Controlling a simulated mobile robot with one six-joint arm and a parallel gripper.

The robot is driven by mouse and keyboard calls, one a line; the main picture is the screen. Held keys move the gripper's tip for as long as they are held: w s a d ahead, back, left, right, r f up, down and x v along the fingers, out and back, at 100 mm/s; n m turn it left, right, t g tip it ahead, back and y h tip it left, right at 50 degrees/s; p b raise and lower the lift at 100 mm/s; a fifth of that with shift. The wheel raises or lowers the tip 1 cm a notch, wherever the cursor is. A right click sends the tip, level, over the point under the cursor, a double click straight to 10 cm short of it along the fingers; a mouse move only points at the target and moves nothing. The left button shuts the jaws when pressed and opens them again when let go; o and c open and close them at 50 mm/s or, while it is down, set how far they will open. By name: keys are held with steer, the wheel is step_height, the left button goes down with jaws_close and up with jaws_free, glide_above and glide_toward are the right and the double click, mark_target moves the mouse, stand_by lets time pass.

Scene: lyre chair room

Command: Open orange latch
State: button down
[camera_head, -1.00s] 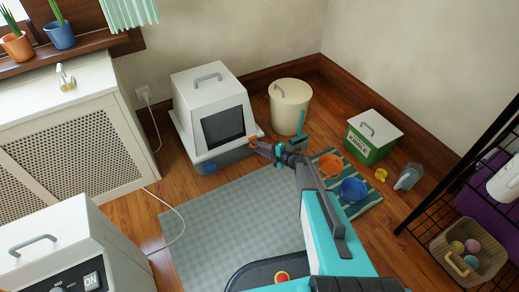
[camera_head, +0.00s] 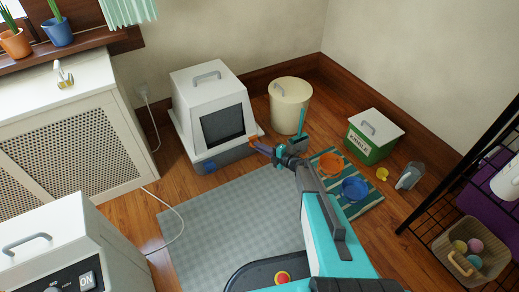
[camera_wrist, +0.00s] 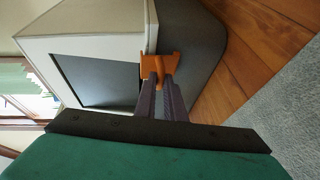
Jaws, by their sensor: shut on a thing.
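The orange latch (camera_wrist: 156,68) is on the lower edge of a white covered litter box (camera_head: 208,100) with a dark front panel and a grey base. In the wrist view my gripper (camera_wrist: 162,82) has its two purple fingers closed on the latch's end. In the head view my gripper (camera_head: 262,149) is at the box's front right corner, and only a little orange (camera_head: 254,141) shows there. A blue latch (camera_head: 209,167) sits on the box's front left.
An orange bowl (camera_head: 331,165) and a blue bowl (camera_head: 354,189) sit on a striped mat. A green kibble box (camera_head: 372,138) is farther right. A grey mat (camera_head: 225,225) covers the floor in front.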

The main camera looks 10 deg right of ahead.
steer(key=f+t+y+b, duration=0.1)
steer(key=b, duration=0.1)
steer(key=f+n+t+y+b, duration=0.1)
steer(key=b, duration=0.2)
steer(key=shift+s, duration=0.25)
steer(key=shift+r, duration=0.1)
steer(key=c, duration=1.8)
jaws_free()
steer(key=shift+d, duration=0.1)
steer(key=shift+c, duration=0.2)
steer(key=shift+s+d, duration=0.1)
steer(key=p+v, duration=0.4)
steer(key=v, duration=0.9)
steer(key=shift+s+p, duration=0.3)
steer(key=shift+p, duration=0.1)
